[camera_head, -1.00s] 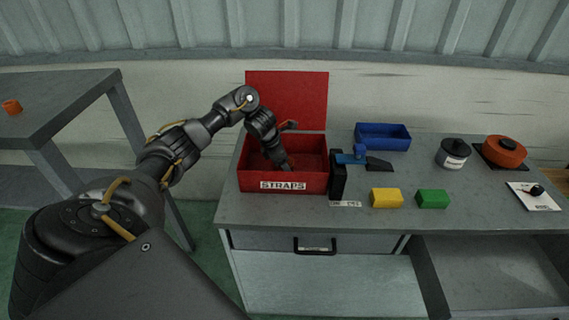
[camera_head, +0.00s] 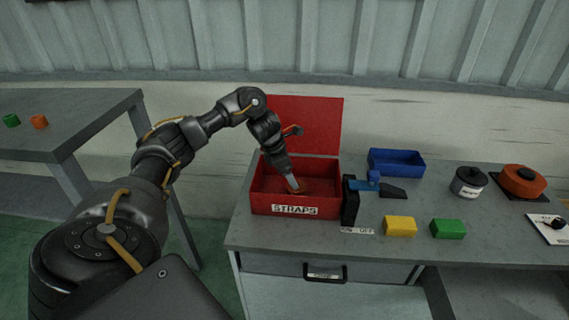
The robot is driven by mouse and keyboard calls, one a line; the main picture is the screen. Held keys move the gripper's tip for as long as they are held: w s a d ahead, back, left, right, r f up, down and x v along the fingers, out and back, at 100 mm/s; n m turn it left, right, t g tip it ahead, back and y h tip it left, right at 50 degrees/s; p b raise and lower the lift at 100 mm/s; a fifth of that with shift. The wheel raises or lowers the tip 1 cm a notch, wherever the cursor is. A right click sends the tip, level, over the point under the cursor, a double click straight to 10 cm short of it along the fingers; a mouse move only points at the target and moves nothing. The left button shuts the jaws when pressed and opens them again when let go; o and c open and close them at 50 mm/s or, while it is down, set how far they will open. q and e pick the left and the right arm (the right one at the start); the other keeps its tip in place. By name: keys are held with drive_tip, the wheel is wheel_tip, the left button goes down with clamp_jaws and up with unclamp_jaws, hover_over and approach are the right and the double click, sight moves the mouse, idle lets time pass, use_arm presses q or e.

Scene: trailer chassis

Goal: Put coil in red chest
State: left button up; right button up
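The red chest (camera_head: 258,201), labelled STRAPS, stands on the workbench with its lid up at the back. My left gripper (camera_head: 293,184) points down into the chest from above, inside its walls. A small orange-brown piece (camera_head: 295,188) shows at its fingertips, low in the chest. It may be the coil, but I cannot tell whether the fingers hold it or only touch it. A round orange item (camera_head: 522,180) sits on a dark pad at the bench's right. My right gripper is not in view.
A blue bin (camera_head: 397,163), a black and blue clamp-like tool (camera_head: 350,200), yellow (camera_head: 400,226) and green (camera_head: 448,229) blocks and a dark-lidded canister (camera_head: 468,182) share the bench. A side table (camera_head: 75,110) at left holds small green and orange pieces.

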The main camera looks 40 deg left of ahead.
use_arm(q)
drive_tip(key=shift+v, duration=2.3)
